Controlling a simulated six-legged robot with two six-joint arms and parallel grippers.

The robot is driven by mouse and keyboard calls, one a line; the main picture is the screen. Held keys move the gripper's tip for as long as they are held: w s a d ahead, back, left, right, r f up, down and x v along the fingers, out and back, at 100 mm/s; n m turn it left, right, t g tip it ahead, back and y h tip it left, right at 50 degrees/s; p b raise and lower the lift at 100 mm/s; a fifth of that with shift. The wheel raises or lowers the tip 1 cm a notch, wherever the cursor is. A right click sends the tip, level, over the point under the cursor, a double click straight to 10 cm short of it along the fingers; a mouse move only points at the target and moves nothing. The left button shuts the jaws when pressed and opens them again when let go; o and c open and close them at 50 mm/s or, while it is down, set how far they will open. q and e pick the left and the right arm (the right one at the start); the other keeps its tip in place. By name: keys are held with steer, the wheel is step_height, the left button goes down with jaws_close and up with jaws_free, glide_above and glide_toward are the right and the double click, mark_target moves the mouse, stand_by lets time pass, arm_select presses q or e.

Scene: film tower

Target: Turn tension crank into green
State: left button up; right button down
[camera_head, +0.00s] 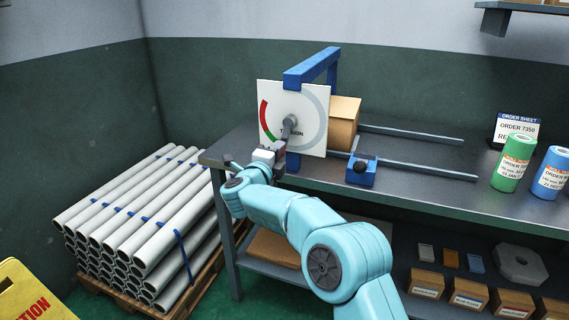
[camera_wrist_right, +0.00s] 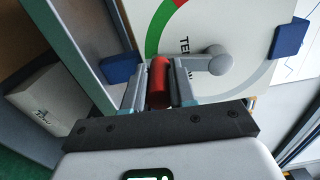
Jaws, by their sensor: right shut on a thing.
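The tension dial (camera_head: 308,100) is a white plate with a grey ring, a red band (camera_head: 264,114) at its left and a green band (camera_head: 270,136) at its lower left. The grey crank (camera_head: 289,124) turns on the dial's middle and points down and slightly left. My right gripper (camera_head: 268,152) is at the crank's outer end, below the green band. In the right wrist view its two fingers are shut on the red crank handle (camera_wrist_right: 158,84), and the round grey hub (camera_wrist_right: 216,60) is beside it. My left gripper is not in view.
The dial stands on a grey workbench (camera_head: 408,169) under a blue frame (camera_head: 311,66). A blue clamp block (camera_head: 361,172), two rails, a green roll (camera_head: 513,163) and a blue roll (camera_head: 552,174) are to the right. Stacked pipes (camera_head: 140,222) stand at the left.

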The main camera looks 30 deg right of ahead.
steer(key=shift+w+a+r+m+b, duration=0.25)
steer(key=shift+w+a+m, duration=0.25)
steer(key=shift+m, duration=0.45)
steer(key=shift+w+a+r+m+b, duration=0.2)
steer(key=shift+w+a+m, duration=0.25)
steer(key=shift+m, duration=0.5)
steer(key=shift+r, duration=0.1)
steer(key=c, duration=0.9)
jaws_free()
steer(key=shift+d, duration=0.1)
steer(key=b+v, duration=0.1)
steer(key=v, duration=1.5)
steer(key=shift+s, duration=0.15)
